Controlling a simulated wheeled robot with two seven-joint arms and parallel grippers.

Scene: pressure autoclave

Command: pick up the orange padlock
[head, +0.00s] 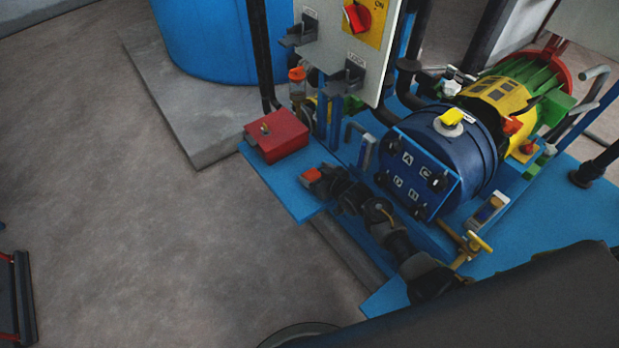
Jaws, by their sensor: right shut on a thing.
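The orange padlock (312,174) shows as a small orange block at the front edge of the blue base plate, right of the red box. My right gripper (322,182) comes in from the lower right and is shut on the padlock. The fingers hide part of it. I cannot tell whether the padlock touches the plate or is just above it. My left gripper is out of view.
A red box (276,136) sits on the blue plate (290,194). Behind are a grey panel (340,40) with a red switch (357,17) and a blue drum (205,45). A blue vessel with a lettered cover (415,172) stands right.

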